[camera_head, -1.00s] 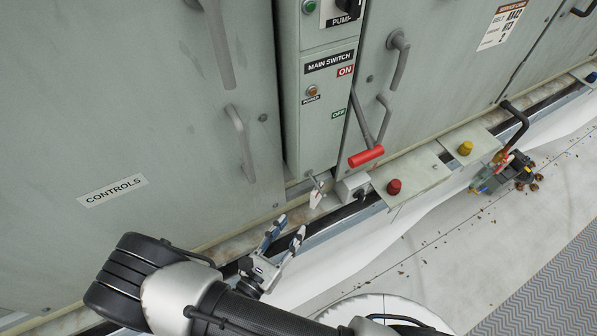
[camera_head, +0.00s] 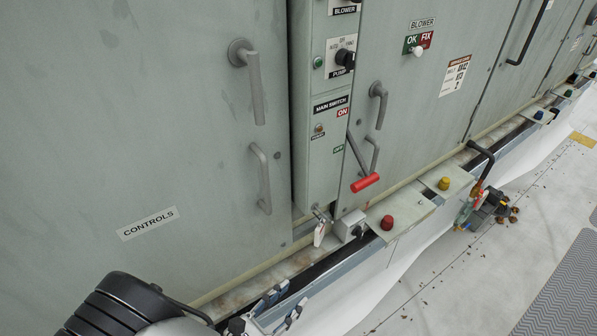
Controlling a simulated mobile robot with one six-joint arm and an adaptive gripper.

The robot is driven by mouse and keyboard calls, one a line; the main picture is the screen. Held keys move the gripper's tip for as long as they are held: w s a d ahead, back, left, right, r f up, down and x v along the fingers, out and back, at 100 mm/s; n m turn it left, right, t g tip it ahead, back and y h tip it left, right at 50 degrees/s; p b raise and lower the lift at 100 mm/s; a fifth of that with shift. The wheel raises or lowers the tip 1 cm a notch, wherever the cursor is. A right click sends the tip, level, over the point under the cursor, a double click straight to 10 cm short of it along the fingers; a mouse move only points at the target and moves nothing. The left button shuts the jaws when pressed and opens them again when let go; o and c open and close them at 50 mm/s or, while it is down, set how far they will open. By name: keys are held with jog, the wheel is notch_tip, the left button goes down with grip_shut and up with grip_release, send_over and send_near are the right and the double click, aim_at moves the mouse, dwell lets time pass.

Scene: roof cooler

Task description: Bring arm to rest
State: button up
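My gripper (camera_head: 281,306) is at the bottom of the head view, low in front of the cabinet's bottom ledge. Its two fingers stand apart, pointing up and to the right, with nothing seen between them. Its base is cut off by the lower frame edge. My arm's dark, ribbed joint (camera_head: 112,308) fills the bottom left in front of the controls door.
The main switch's red handle (camera_head: 365,182) points down beside OFF. A white tag (camera_head: 320,234) hangs under the switch panel. Red (camera_head: 387,222) and yellow (camera_head: 444,183) knobs stand on the ledge plates. A tool caddy (camera_head: 482,206) sits further right.

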jog(key=s+d+r+m+g+y, duration=0.1)
jog(key=s+d+r+m+g, duration=0.2)
jog(key=d+r+m+g, duration=1)
jog(key=s+d+r+m+t+y, duration=0.3)
jog(key=s+r+m+t+y, duration=0.2)
jog(key=r+m+y, duration=0.5)
jog(key=shift+s+d+r+m, duration=0.2)
jog(key=shift+s+r+m, duration=0.95)
jog(key=shift+m, duration=0.35)
jog(key=shift+w+r, duration=0.1)
